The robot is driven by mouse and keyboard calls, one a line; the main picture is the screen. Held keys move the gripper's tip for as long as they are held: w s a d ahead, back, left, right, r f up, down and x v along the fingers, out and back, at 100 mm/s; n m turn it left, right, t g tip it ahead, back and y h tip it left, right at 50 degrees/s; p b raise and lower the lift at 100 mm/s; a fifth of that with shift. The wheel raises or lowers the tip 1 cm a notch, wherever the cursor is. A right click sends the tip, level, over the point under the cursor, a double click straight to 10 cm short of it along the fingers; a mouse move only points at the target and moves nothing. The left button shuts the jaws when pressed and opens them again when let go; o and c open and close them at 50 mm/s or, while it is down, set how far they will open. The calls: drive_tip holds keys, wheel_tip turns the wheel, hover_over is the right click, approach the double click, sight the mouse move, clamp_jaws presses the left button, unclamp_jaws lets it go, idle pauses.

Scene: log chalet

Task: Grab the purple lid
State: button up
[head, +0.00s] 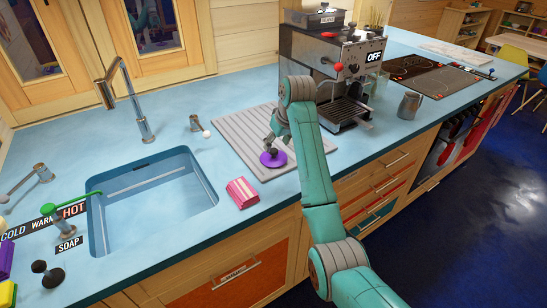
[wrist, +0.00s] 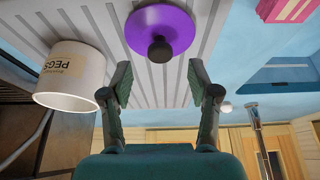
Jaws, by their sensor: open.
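The purple lid (head: 280,161) is a flat round disc with a dark knob on top. It lies on the grey ribbed draining board (head: 238,127) on the blue counter. In the wrist view the lid (wrist: 138,22) is at the top centre, with its knob pointing toward my gripper. My gripper (wrist: 160,78) is open and empty, with the knob lined up between its two fingers but beyond the tips. In the head view my gripper (head: 274,139) is just behind and above the lid, partly hidden by my own arm.
A white pot labelled PEGS (wrist: 80,88) stands close beside one finger in the wrist view. A pink striped block (head: 241,193) lies left of the board, near the sink (head: 150,200). A coffee machine (head: 330,60) stands behind my arm. A metal jug (head: 409,105) is at right.

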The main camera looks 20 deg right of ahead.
sight(274, 150)
drive_tip(key=shift+x, duration=2.65)
clamp_jaws()
